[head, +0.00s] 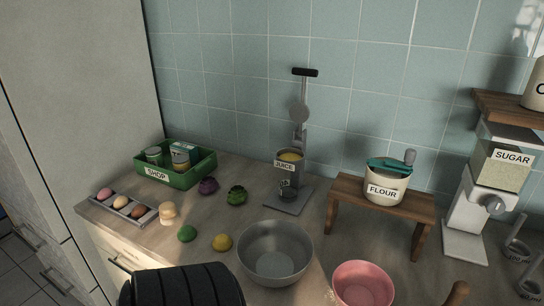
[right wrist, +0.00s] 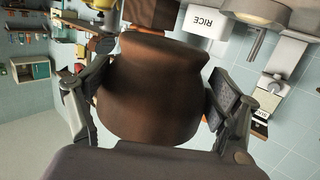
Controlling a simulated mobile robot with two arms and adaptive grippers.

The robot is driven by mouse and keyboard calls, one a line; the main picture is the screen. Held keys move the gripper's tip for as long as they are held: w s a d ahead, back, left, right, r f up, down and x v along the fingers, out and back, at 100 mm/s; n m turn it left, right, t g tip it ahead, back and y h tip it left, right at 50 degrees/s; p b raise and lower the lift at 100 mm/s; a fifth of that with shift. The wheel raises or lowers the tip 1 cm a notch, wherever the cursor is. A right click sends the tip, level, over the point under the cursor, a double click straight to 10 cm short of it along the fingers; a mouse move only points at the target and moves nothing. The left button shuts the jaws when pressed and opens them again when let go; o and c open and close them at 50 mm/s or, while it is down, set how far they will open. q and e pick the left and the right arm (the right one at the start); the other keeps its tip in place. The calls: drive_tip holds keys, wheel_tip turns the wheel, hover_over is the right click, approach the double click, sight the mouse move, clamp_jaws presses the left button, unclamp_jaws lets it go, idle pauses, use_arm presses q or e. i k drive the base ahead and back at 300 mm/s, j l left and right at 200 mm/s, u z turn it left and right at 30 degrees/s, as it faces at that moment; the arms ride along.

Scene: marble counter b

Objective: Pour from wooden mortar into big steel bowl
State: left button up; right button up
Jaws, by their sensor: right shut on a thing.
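The big steel bowl (head: 275,252) stands upright on the counter near the front middle in the head view, and its visible inside looks empty. In the right wrist view, the dark brown wooden mortar (right wrist: 150,95) sits between the fingers of my right gripper (right wrist: 152,88), which is shut on it. The mortar's contents are hidden. My right gripper does not show in the head view. My left gripper is in neither view.
A pink bowl (head: 362,284) stands just right of the steel bowl. The juice press (head: 290,185) and a wooden stand (head: 350,190) with the flour pot (head: 384,185) are behind. A brown wooden piece (head: 457,293) shows at the front edge.

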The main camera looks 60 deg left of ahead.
sight(273, 253)
drive_tip(key=k+l+u, duration=0.1)
drive_tip(key=u, duration=0.7)
drive_tip(key=k+u, duration=0.1)
drive_tip(key=u, duration=1.5)
